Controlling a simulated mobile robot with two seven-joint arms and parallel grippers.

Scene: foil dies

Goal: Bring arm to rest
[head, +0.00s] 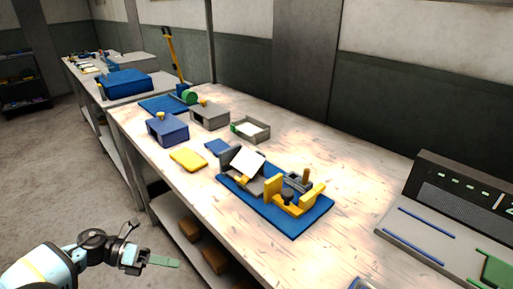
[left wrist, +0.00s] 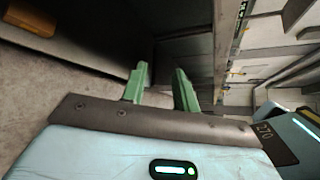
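My left arm comes in from the lower left of the head view, and my left gripper (head: 165,262) is out over the floor in front of the workbench (head: 345,190), apart from it. In the left wrist view the two green fingers of the left gripper (left wrist: 160,85) stand apart with nothing between them, so it is open and empty. My right gripper does not show in either view.
On the bench, a blue base (head: 295,228) carries a yellow and grey fixture and a tilted white sheet (head: 248,161). Blue (head: 167,129) and grey (head: 210,116) boxes, a yellow block (head: 188,160) and a grey tray (head: 250,130) stand behind. A grey machine (head: 440,225) is at right.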

